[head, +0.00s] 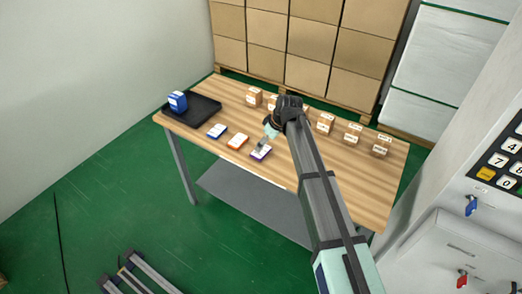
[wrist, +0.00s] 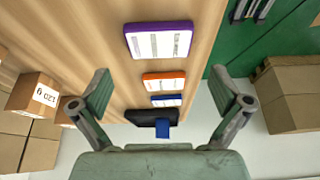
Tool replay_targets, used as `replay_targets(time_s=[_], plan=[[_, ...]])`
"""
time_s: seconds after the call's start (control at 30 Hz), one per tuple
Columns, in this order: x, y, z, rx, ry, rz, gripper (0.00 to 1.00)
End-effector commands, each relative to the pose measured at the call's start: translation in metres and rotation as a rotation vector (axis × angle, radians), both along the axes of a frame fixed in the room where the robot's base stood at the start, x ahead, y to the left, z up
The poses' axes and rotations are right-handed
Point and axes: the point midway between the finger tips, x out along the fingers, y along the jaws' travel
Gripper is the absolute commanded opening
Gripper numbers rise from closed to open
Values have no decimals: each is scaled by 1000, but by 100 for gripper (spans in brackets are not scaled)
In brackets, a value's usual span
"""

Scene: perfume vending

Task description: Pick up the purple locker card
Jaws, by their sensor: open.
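The purple locker card (head: 260,153) lies flat near the front edge of the wooden table, rightmost of three cards. In the wrist view the purple card (wrist: 159,42) shows whole, with a white printed label, ahead of the fingertips and between their lines. My gripper (head: 268,134) is above the table close to this card; in the wrist view my gripper (wrist: 160,82) has its two fingers wide apart with nothing between them. The card is apart from both fingers.
An orange card (head: 238,141) and a blue card (head: 217,131) lie to the left. A black tray (head: 205,108) holding a blue box (head: 177,101) is at the table's left end. Several small cartons (head: 325,123) stand along the back. A keypad cabinet (head: 450,190) is at the right.

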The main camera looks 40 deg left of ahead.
Motion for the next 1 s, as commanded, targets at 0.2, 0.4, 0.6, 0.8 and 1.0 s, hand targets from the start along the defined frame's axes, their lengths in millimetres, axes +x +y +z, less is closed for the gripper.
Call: replay_targets(time_s=[0.2,0.4,0.6,0.8,1.0], plan=[[0,3,-7,1,0,0,100],[1,11,-23,-1,1,0,100],[0,21,-47,0,1,0,100],[0,22,-53,1,0,0,100],[0,22,-53,1,0,0,61]])
